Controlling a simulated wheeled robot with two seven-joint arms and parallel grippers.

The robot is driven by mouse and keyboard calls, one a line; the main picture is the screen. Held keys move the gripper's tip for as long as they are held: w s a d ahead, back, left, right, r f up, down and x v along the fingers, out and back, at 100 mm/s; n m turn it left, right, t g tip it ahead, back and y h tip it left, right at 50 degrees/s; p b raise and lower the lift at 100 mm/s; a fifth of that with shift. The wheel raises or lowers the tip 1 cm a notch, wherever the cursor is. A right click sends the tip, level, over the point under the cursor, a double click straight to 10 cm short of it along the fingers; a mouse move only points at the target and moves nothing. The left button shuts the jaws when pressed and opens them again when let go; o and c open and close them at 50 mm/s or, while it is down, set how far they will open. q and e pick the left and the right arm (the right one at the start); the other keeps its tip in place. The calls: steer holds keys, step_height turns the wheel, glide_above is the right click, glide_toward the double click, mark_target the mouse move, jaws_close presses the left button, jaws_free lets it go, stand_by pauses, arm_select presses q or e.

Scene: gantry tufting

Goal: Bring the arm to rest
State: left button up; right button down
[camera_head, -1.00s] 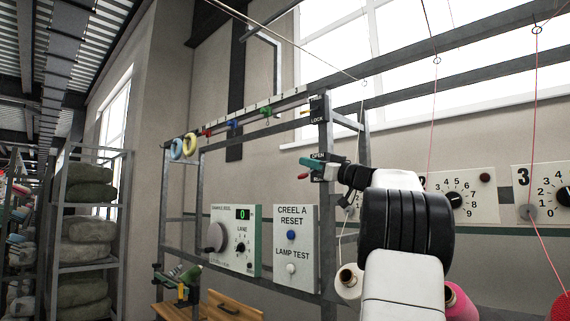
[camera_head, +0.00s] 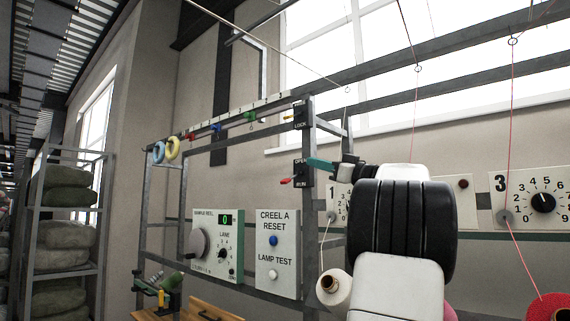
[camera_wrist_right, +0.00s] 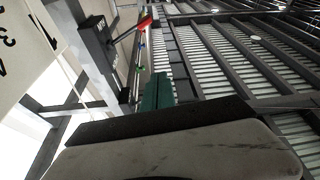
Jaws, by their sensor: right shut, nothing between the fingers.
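My right arm rises from the bottom right in the head view, with a black wrist and white links. Its gripper (camera_head: 319,164) has teal fingers, shut and empty, just right of the OPEN/RUN switch box (camera_head: 302,174) in the picture. I cannot tell the gap in depth. The teal fingers (camera_wrist_right: 158,92) also show in the right wrist view, below a red lever (camera_wrist_right: 144,23) on a dark box. My left gripper is not in view.
A metal frame carries the LOCK switch box (camera_head: 301,115), a dial panel (camera_head: 217,245) and the CREEL A reset panel (camera_head: 277,252). A white yarn cone (camera_head: 335,292) stands beside my arm. Threads hang at the right. Shelves (camera_head: 68,230) stand at the left.

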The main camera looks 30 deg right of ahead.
stand_by(0.3)
steer(key=s+a+f+m+g, duration=0.1)
steer(key=a+f+m+g, duration=0.15)
steer(key=a+f, duration=0.5)
steer(key=s+a+f+m+g+h, duration=0.1)
steer(key=a+f+g, duration=0.2)
steer(key=a+f, duration=0.4)
steer(key=s+a+f+m+g, duration=0.1)
steer(key=s+a+f+g, duration=0.15)
steer(key=a+f, duration=0.5)
steer(key=s+a+f+m+g+h, duration=0.1)
steer(key=s+a+f+g+h, duration=0.1)
steer(key=s+f, duration=0.6)
steer(key=s+a+f+g+h, duration=0.3)
steer(key=s+a+f, duration=0.3)
steer(key=f, duration=0.8)
steer(key=s+h, duration=0.1)
steer(key=s, duration=0.2)
steer(key=shift+s+f+m, duration=0.15)
steer(key=shift+s+m, duration=0.05)
steer(key=shift+m, duration=0.15)
